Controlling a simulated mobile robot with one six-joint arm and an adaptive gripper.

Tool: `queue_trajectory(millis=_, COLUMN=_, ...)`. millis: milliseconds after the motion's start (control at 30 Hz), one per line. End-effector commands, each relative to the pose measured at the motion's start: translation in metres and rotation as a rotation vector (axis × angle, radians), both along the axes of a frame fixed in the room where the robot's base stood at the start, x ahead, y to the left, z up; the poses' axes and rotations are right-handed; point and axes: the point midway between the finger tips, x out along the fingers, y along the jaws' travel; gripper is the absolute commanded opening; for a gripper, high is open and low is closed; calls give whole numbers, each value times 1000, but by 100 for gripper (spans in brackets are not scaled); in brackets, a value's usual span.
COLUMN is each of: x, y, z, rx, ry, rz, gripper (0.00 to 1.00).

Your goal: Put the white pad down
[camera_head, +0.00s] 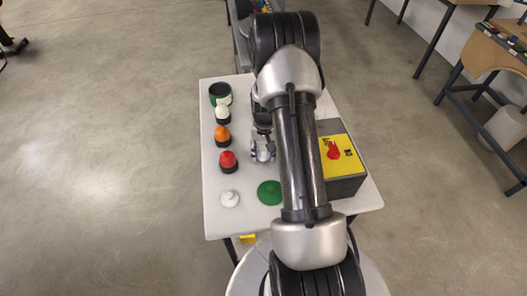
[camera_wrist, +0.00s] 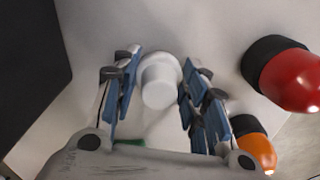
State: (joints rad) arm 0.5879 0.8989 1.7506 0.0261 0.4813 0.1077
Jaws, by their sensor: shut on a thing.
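My gripper (camera_head: 263,152) is over the middle of the white table, left of the yellow-topped box and partly hidden by my arm. In the wrist view its blue-padded fingers (camera_wrist: 160,92) are closed about a white pad (camera_wrist: 159,84), which has a round raised knob. I cannot tell whether this pad touches the table. Another white knobbed disc (camera_head: 230,199) lies near the table's front left. A green pad (camera_head: 269,192) lies to its right.
A yellow-topped grey box (camera_head: 342,160) stands right. The front left corner is mostly clear.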

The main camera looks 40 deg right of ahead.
Motion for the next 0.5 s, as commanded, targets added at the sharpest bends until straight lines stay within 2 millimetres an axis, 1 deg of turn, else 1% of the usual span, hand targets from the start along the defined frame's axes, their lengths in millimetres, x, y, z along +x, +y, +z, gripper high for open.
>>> queue_trajectory(millis=33, x=0, y=0, z=-3, rx=0, ry=0, rz=0, gripper=21)
queue_trajectory(millis=67, x=0, y=0, z=-4, rx=1, ry=1, rz=0, gripper=41)
queue_trajectory(millis=100, x=0, y=0, z=-3, rx=0, ry=0, rz=0, gripper=44)
queue_trajectory(millis=367, x=0, y=0, z=-2, rx=0, ry=0, rz=0, gripper=60)
queue_trajectory(millis=500, x=0, y=0, z=-2, rx=0, ry=0, rz=0, gripper=60)
